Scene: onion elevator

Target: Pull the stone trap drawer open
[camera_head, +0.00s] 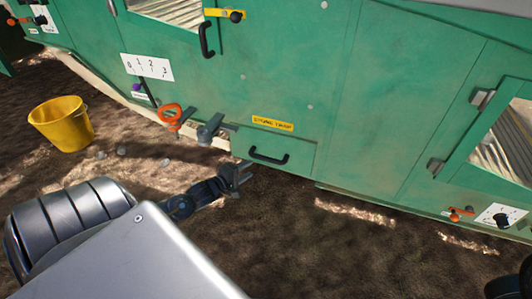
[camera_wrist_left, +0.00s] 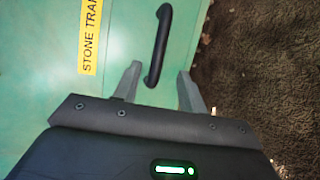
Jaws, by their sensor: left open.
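The stone trap drawer (camera_head: 298,153) is a green panel low on the green machine and looks shut. Its black bar handle (camera_head: 268,159) also shows in the left wrist view (camera_wrist_left: 161,45). The yellow "STONE TRAP" label (camera_head: 272,124) is just above the drawer; it also shows in the left wrist view (camera_wrist_left: 90,38). My left gripper (camera_head: 243,177) is open and empty, just left of and below the handle in the head view. In the wrist view, one end of the handle appears between its fingertips (camera_wrist_left: 160,80); I cannot tell the remaining depth gap. My right gripper is not seen.
An orange handle (camera_head: 171,117) and a grey lever (camera_head: 209,129) stick out left of the drawer. A yellow bucket (camera_head: 62,124) stands on the soil at left, with several small stones nearby. The ground before the drawer is clear.

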